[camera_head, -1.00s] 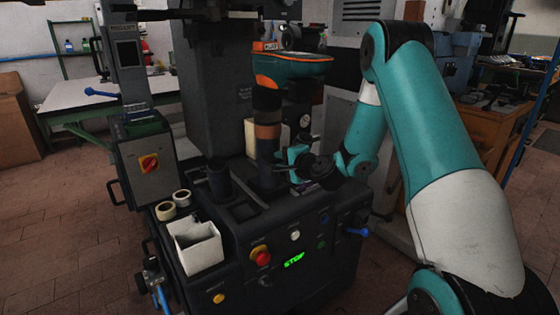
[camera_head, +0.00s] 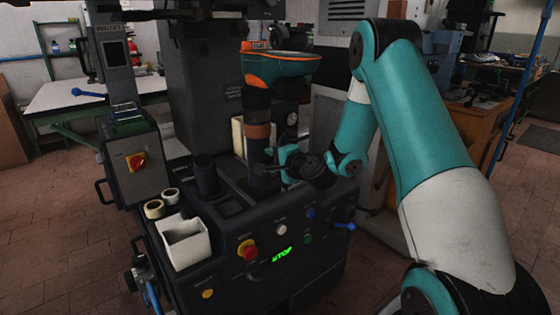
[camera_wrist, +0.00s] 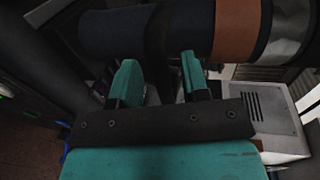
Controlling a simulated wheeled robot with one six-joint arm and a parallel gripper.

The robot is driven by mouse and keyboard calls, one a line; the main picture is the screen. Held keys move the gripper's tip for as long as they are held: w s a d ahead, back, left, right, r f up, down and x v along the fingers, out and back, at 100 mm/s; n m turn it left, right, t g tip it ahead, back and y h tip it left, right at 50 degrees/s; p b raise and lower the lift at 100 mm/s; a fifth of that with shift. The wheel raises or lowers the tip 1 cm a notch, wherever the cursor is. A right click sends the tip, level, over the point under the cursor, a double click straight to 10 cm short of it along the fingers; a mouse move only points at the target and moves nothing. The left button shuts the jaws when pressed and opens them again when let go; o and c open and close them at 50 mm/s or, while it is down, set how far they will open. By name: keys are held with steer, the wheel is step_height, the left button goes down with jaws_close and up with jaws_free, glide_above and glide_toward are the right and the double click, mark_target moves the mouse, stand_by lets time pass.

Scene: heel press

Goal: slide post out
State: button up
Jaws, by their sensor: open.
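The post (camera_head: 259,150) stands upright on the dark machine, a dark column with a brown band (camera_head: 258,131). It carries a teal and orange bowl-like head (camera_head: 280,68). My gripper (camera_head: 270,162) is at the right side of its lower part. In the wrist view the post (camera_wrist: 185,32) lies across the top, with its brown band and a grey end to the right. The two teal fingers of my gripper (camera_wrist: 161,80) are apart and point at the dark section. A narrow dark strip passes between them. I cannot tell whether the fingertips touch the post.
A shorter dark cylinder (camera_head: 207,178) stands left of the post. A white open box (camera_head: 185,242) and two tape rolls (camera_head: 160,203) sit at the machine's left front. A control box (camera_head: 133,160) rises at the left. Floor is clear left of the machine.

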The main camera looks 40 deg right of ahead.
steer(key=b+v, duration=1.5)
steer(key=v, duration=0.2)
steer(key=shift+s, duration=0.2)
steer(key=shift+r, duration=0.1)
